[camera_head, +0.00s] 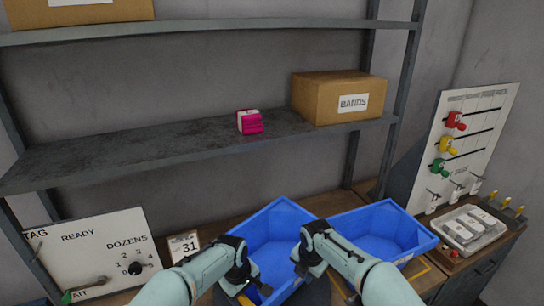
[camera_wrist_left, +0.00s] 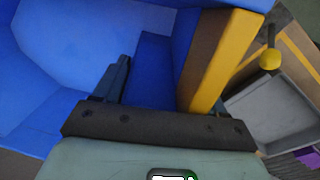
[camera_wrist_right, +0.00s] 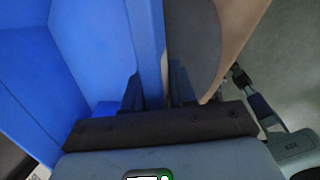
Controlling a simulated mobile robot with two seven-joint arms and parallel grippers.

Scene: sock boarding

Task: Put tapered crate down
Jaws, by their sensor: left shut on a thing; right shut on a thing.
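A blue tapered crate (camera_head: 277,222), open at the top and empty where I can see inside, is at the middle of the head view. My left gripper (camera_head: 262,286) is shut on its near left part. My right gripper (camera_head: 300,267) is shut on its near right part. The crate's blue walls fill much of the left wrist view (camera_wrist_left: 60,60) and the right wrist view (camera_wrist_right: 80,50). In the right wrist view a wall lies between the fingers. My arms hide the crate's near side, and I cannot tell whether its base touches the bench.
A second blue crate (camera_head: 385,228) stands close on the right. A clear tray (camera_head: 468,228) and a peg board (camera_head: 462,140) are farther right. A READY board (camera_head: 85,250) and a "31" card (camera_head: 184,246) are left. A shelf (camera_head: 150,145) spans above, holding a BANDS box (camera_head: 320,95) and a pink-white bundle (camera_head: 250,122).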

